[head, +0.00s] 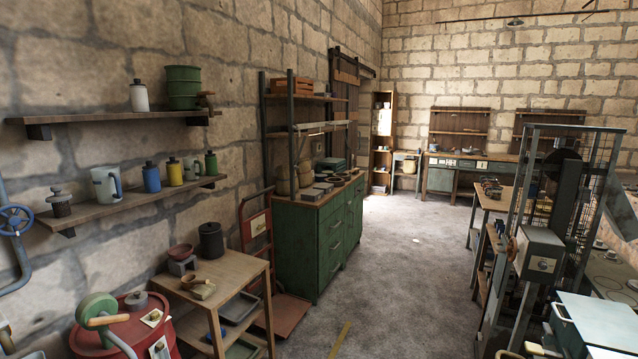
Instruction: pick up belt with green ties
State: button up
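I cannot make out a belt with green ties in the head view. Several small dark round things (335,180) lie on top of the green cabinet (325,240), too small to tell what they are. Other small items (491,188) on the table at the right are also too small to tell. My gripper is not in view.
A wooden side table (238,285) and a red drum (122,335) stand at the front left. A red hand truck (257,225) leans by the cabinet. A metal-framed machine (545,245) stands at the right. The grey floor (395,270) between is mostly clear.

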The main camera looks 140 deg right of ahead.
aim_at(347, 177)
jog(key=z, duration=5.6)
jog(key=i, duration=2.45)
jog(key=z, duration=0.4)
jog(key=i, duration=2.3)
jog(key=u, duration=0.35)
jog(key=i, duration=1.95)
jog(key=u, duration=0.6)
